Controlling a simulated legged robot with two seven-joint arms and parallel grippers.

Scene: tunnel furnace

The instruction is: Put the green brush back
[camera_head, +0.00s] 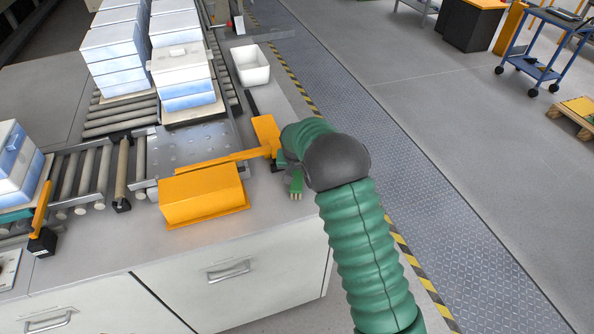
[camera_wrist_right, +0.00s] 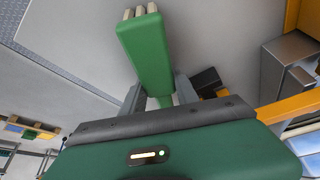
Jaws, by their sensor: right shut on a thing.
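The green brush (camera_wrist_right: 147,50) with pale bristles is held between the two grey fingers of my right gripper (camera_wrist_right: 158,90). In the head view the brush (camera_head: 296,185) shows as a small green piece beside my wrist, over the grey worktop, bristle end toward the front. My right gripper (camera_head: 282,164) is mostly hidden behind my wrist there, just right of the orange machine housing. I cannot tell whether the brush touches the worktop. My left gripper is not in view.
An orange box-shaped cover (camera_head: 203,193) stands left of my wrist, with an orange bar behind it. An empty white bin (camera_head: 250,66) stands farther back on the worktop (camera_head: 262,215). Stacked white-blue boxes (camera_head: 183,70) stand by the rollers. The worktop's front is clear.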

